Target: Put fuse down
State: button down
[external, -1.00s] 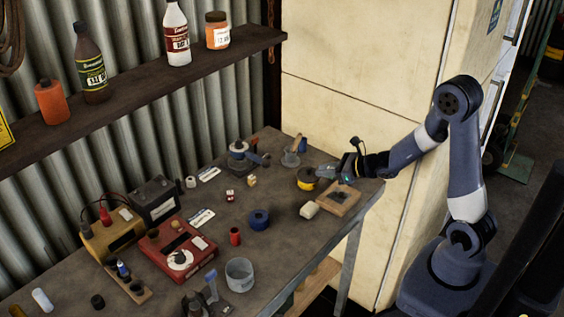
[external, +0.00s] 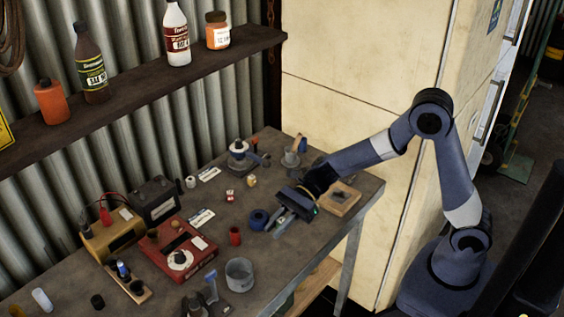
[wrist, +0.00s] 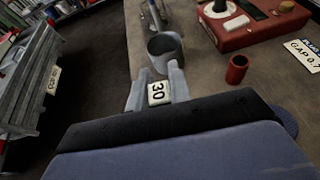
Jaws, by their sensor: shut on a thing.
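The fuse, a small white block marked "30" (wrist: 158,92), sits between my two fingertips in the wrist view. My gripper (wrist: 158,88) is shut on it. In the external view my gripper (external: 277,228) is low over the right part of the workbench, just right of a blue tape roll (external: 258,219). The fuse cannot be made out there. Whether it touches the bench top (external: 215,262) is unclear.
A grey cup (external: 239,274) and a red cylinder (external: 235,236) stand nearby; both show beyond the fingers in the wrist view. A red meter box (external: 178,250) and white cards lie left. A wooden block (external: 345,208) is at right.

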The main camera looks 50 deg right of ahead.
aim_at(278, 263)
jog(key=shift+s+a+f+n+g, duration=0.1)
jog(key=shift+s+a+n+g, duration=0.55)
jog(key=shift+s+a, duration=0.35)
jog(key=shift+f, duration=0.1)
notch_tip(278, 263, down, 8)
jog(key=shift+w+f+p, duration=0.1)
jog(key=shift+f+p, duration=0.15)
jog(key=shift+p, duration=0.1)
jog(key=shift+f, duration=0.5)
jog(key=shift+f+b, duration=0.3)
jog(key=shift+b, duration=0.1)
jog(key=c, duration=1.3)
grip_release()
jog(key=shift+r, duration=0.1)
jog(key=shift+r+p, duration=0.15)
jog(key=shift+p, duration=0.45)
